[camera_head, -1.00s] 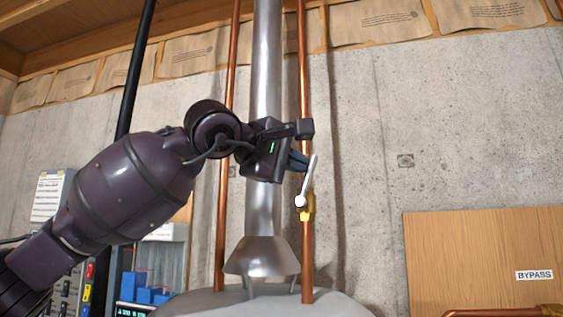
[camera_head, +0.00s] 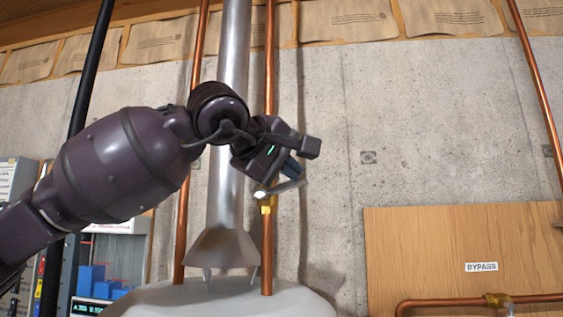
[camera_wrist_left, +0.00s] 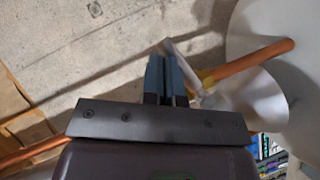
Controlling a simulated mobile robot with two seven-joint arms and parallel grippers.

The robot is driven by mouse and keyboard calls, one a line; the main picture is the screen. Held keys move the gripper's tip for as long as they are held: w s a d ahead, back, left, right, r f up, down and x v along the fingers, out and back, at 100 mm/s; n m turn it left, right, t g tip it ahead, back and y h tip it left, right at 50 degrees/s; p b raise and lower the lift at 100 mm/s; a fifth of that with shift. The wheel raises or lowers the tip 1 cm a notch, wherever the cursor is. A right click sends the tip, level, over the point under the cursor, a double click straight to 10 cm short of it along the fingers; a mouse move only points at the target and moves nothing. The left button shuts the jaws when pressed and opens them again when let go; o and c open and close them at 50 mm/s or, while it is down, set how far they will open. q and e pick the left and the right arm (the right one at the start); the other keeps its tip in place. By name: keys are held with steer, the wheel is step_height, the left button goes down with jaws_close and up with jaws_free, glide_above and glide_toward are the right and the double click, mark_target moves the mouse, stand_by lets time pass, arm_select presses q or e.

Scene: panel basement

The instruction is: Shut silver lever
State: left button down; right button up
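The silver lever (camera_head: 280,188) sits on a brass valve (camera_head: 268,204) on the right-hand copper pipe, beside the silver flue. It lies nearly across the pipe, its free end pointing right and slightly up. My left gripper (camera_head: 291,170) is just above the lever, its blue fingers close together and apparently touching it from above. In the left wrist view the fingers (camera_wrist_left: 165,75) are together with nothing visible held between them, and the lever (camera_wrist_left: 185,65) passes beside and behind the right finger. The exact contact is partly hidden. My right gripper is not in view.
The silver flue (camera_head: 229,130) and the left copper pipe (camera_head: 188,200) stand close behind my arm. A white tank (camera_head: 215,300) is below. A wooden panel labelled BYPASS (camera_head: 470,235) is at right. Bare concrete wall lies between the pipe and this panel.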

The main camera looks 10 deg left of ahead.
arm_select(q)
steer(key=shift+d+f+b, duration=0.25)
steer(key=shift+f+b, duration=0.05)
steer(key=shift+f, duration=0.35)
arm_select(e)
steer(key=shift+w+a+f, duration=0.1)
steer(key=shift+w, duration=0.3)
arm_select(q)
steer(key=shift+f, duration=0.1)
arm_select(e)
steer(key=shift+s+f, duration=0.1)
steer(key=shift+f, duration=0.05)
arm_select(q)
steer(key=s+r, duration=0.9)
steer(key=shift+a+r+p, duration=0.35)
steer(key=shift+a+p, duration=0.05)
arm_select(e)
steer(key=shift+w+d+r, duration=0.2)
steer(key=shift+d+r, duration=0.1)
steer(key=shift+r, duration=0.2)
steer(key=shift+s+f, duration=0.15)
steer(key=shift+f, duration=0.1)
